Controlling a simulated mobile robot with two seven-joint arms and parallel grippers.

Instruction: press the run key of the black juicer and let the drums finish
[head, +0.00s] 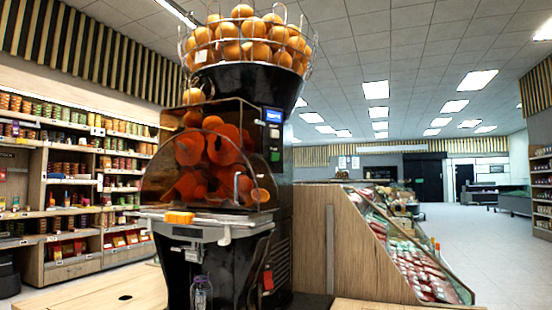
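The black juicer (285,210) stands upright in the middle of the head view. Its clear front cover (160,185) is down over several orange-red drums (222,150). A narrow control panel on its right side has a lit blue screen (273,115) and a green key (275,156) below it. I cannot read the key's label. Whether the drums are turning cannot be told from one frame. A wire basket (182,50) full of oranges (242,28) sits on top. A clear bottle (201,295) stands under the spout, cut off by the bottom edge. Neither of my grippers is in view.
A wooden counter (95,292) lies at the lower left. A wood-panelled display case (345,250) with packed goods stands close behind the juicer on the right. Stocked shelves (70,175) line the left wall. Open floor (500,250) lies at the far right.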

